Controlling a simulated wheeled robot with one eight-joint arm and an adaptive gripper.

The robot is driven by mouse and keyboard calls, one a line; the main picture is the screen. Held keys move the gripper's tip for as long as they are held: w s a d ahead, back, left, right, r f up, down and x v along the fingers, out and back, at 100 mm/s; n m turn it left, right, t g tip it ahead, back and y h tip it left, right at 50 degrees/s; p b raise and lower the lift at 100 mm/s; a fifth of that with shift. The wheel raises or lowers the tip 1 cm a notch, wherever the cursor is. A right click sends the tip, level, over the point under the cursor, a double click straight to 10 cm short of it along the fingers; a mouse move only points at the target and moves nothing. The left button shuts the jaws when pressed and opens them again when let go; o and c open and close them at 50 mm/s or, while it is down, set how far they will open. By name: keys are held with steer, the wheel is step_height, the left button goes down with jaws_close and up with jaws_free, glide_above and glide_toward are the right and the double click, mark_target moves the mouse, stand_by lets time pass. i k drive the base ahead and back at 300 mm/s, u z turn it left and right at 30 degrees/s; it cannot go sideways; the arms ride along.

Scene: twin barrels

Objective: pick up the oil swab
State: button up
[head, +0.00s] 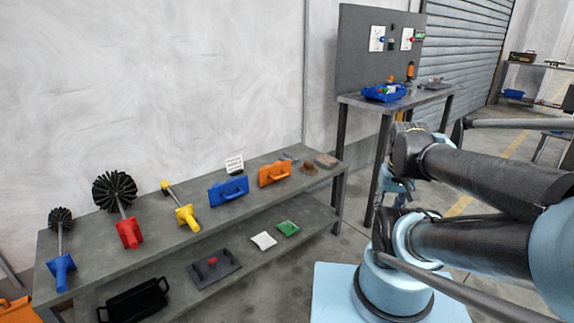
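Three long-handled tools lie on the top shelf of the grey bench at left. One has a yellow grip and a thin shaft with a small yellow head (179,207); it looks most like a swab, but I cannot be sure it is the oil swab. To its left are a black round brush with a red grip (118,205) and a smaller black brush with a blue grip (61,255). My gripper (390,192) seems to hang below my arm's wrist, right of the bench and well apart from these tools. Its fingers are small and partly hidden, and I see nothing clearly held.
The bench (95,262) also bears a blue float (228,191), an orange float (274,173) and small blocks. Its lower shelf holds a black tray (137,301), a dark plate and two pads. A taller table (425,97) with a blue bin (384,93) stands behind.

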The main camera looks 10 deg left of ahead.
mark_target(307, 167)
steer(key=u, duration=0.7)
steer(key=i, duration=1.05)
steer(key=u, duration=0.7)
